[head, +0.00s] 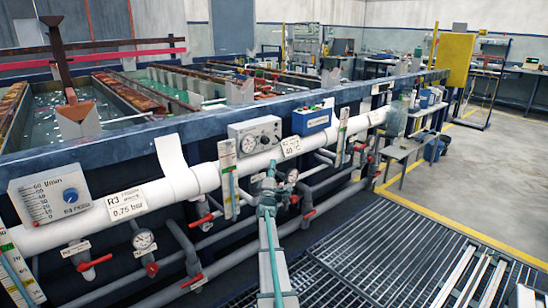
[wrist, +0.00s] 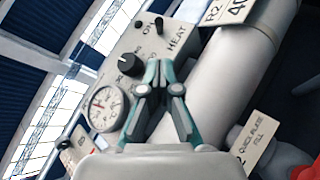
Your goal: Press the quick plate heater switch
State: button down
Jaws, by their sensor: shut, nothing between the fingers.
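A pale control box (head: 255,135) with a gauge and dial is mounted on the blue rail above the white pipe. In the wrist view the control box (wrist: 150,47) carries a black rotary knob (wrist: 130,63), a round gauge (wrist: 104,108) and two small black switches, one at the edge (wrist: 138,25) and one nearer the "HEAT" lettering (wrist: 159,22). The word "ON" shows between them. My gripper (wrist: 160,66) is shut and empty, its tips in front of the box beside the rotary knob; contact cannot be told. In the head view my gripper (head: 271,166) is below the box.
A thick white pipe (wrist: 222,75) runs beside the box, with an "R2 40" tag (wrist: 228,8). A "QUICK PLATE FILL" tag (wrist: 255,140) is at lower right. A blue box (head: 312,120) sits right of the control box. Red-handled valves (head: 97,262) line the lower pipes.

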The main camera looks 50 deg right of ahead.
aim_at(277, 138)
jog(key=x, duration=0.9)
jog(key=shift+w+d+r, duration=0.1)
jog(key=shift+d, duration=0.15)
jog(key=shift+a+r+n+t+y, duration=0.15)
jog(key=shift+a+n+t+y, duration=0.05)
jog(key=shift+n+t+y, duration=0.1)
